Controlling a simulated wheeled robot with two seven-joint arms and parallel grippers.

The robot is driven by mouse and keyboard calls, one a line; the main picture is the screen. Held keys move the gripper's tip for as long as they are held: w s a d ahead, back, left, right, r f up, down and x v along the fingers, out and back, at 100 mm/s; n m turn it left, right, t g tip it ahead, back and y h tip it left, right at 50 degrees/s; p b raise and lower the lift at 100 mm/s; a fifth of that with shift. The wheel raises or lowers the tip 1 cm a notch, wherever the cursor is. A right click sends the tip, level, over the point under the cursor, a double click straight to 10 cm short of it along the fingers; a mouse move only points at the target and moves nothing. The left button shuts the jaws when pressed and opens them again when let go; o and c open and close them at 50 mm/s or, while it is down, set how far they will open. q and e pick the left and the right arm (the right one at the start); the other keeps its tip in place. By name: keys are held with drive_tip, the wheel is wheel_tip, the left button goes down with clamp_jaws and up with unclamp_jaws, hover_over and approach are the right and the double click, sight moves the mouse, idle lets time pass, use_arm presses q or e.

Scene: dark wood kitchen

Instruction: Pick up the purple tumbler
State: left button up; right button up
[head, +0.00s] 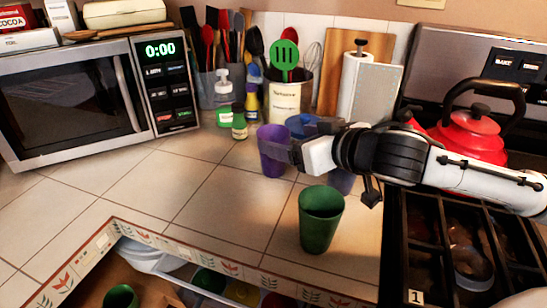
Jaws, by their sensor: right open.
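The purple tumbler (272,166) stands upright on the tiled counter, left of the middle of the row of cups. My right gripper (284,152) reaches in from the right at the tumbler's upper part. Its fingers are open and overlap the tumbler's right side in the picture. I cannot tell whether they touch it. The gripper hides part of the tumbler's right side. My left gripper is not in view.
A green tumbler (320,222) stands nearer the counter's front edge. A blue cup (301,122) is behind the gripper, and another bluish cup (341,183) is under my arm. A utensil crock (289,100), microwave (75,100) and red kettle (470,135) surround them. The left counter is clear.

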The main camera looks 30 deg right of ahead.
sight(266, 133)
drive_tip(key=shift+p+x, duration=0.35)
drive_tip(key=shift+x, duration=2.4)
drive_tip(key=shift+r, duration=0.15)
drive_tip(key=c, duration=1.4)
